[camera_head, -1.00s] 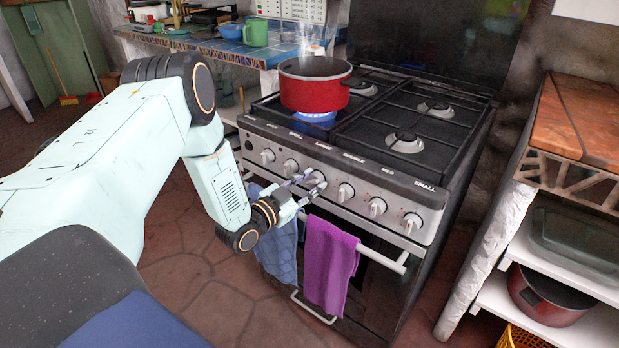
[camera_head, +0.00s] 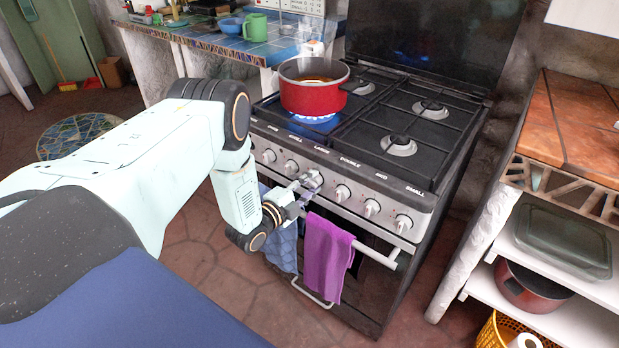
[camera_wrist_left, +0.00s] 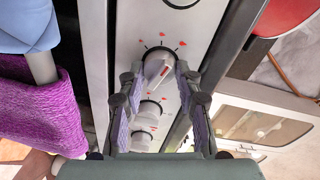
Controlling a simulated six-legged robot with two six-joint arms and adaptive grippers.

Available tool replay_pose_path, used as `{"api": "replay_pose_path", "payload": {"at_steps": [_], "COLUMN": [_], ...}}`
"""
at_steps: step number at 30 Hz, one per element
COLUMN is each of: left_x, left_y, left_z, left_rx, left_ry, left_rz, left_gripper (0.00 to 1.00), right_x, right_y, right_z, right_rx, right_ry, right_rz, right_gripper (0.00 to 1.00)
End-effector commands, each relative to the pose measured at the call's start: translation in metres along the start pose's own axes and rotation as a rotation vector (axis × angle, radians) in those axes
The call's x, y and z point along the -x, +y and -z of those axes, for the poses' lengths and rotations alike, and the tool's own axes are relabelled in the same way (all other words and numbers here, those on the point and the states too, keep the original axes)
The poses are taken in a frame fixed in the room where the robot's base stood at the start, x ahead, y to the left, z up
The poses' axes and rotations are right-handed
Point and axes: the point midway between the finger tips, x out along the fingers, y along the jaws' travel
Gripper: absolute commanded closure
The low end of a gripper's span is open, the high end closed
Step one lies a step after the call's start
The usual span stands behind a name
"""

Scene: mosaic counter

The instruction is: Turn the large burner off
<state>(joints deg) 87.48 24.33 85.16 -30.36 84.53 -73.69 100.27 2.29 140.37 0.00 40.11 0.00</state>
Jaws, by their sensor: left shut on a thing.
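The stove (camera_head: 335,205) has a front row of silver knobs with labels above them. Blue flame (camera_head: 314,118) shows at the large burner under the red pot (camera_head: 312,98). My left gripper (camera_head: 309,182) is at the knob below the LARGE label, its fingers shut on that knob's sides. In the left wrist view, the large burner knob (camera_wrist_left: 160,68) lies between the two fingertips (camera_wrist_left: 160,80), with a red mark on its grip and red marks on the panel around it. The fingers partly hide the knob in the head view. My right gripper is not in view.
Other knobs sit close on both sides, such as the DOUBLE knob (camera_head: 342,193). A purple towel (camera_head: 325,258) and a blue towel (camera_head: 283,245) hang from the oven handle (camera_head: 376,254) just below. Shelves (camera_head: 560,290) stand to the right. A tiled counter (camera_head: 262,50) is behind.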

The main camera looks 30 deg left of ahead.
Motion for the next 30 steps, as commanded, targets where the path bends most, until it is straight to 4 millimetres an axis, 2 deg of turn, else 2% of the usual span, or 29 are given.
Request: {"api": "replay_pose_path", "payload": {"at_steps": [1,12,30], "left_x": [0.0,0.001,0.0], "left_y": [-0.002,0.0,0.002], "left_z": [0.002,0.002,0.002], "left_rx": [-0.043,-0.394,-0.944], "left_ry": [-0.001,-0.027,-0.065], "left_rz": [-0.002,-0.004,-0.007], "left_gripper": [0.97,0.98,0.98], "right_x": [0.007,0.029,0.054], "right_y": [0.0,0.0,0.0], "right_z": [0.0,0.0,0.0], "right_rx": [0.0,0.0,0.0], "right_ry": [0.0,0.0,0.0], "right_rz": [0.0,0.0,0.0], "right_gripper": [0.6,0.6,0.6]}}
